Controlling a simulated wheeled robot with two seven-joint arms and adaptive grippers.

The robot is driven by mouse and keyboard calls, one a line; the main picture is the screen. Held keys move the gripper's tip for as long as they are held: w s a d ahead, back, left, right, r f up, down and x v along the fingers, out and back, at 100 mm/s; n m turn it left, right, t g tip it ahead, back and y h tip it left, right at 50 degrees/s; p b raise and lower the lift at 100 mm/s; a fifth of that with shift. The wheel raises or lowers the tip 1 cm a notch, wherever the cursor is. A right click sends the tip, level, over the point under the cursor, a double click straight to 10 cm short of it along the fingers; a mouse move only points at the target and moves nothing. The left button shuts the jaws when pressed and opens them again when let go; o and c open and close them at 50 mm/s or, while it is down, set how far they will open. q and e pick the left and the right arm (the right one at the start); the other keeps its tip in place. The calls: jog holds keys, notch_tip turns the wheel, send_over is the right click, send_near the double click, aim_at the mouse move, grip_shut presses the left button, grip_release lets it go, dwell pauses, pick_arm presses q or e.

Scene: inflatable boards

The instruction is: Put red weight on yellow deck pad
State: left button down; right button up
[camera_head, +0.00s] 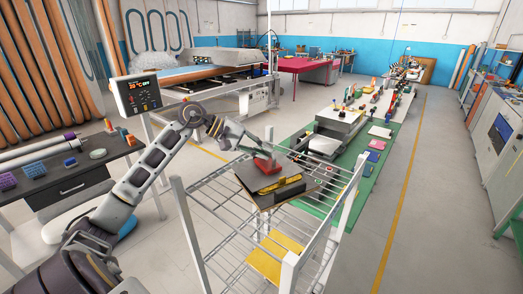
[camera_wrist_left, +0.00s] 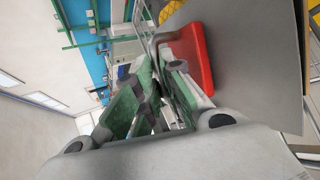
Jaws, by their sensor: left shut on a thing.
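The red weight (camera_head: 266,164) is at the top of the wire rack, over a grey board (camera_head: 246,183). My left gripper (camera_head: 258,148) reaches in from the left and is shut on the weight. In the left wrist view the red weight (camera_wrist_left: 202,60) shows beyond the fingers (camera_wrist_left: 172,85), with the grey board behind it. I cannot tell whether the weight touches the board. A flat yellow pad (camera_head: 273,259) lies lower in the rack, partly behind its bars. A narrow yellow thing (camera_head: 284,189) with dark parts lies on the board, right of the weight. My right gripper is not in view.
The wire rack's white posts (camera_head: 187,225) stand around the board. A dark workbench (camera_head: 75,176) with small coloured items is at left, beside a control box (camera_head: 136,93). A green mat (camera_head: 345,198) with equipment lies beyond the rack. Open floor (camera_head: 420,220) is at right.

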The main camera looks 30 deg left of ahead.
pick_arm(q)
jog(key=shift+f+b, duration=0.25)
jog(key=shift+b, duration=0.15)
jog(key=c, duration=1.5)
grip_release()
jog(key=shift+o, duration=0.2)
jog(key=v, duration=1.2)
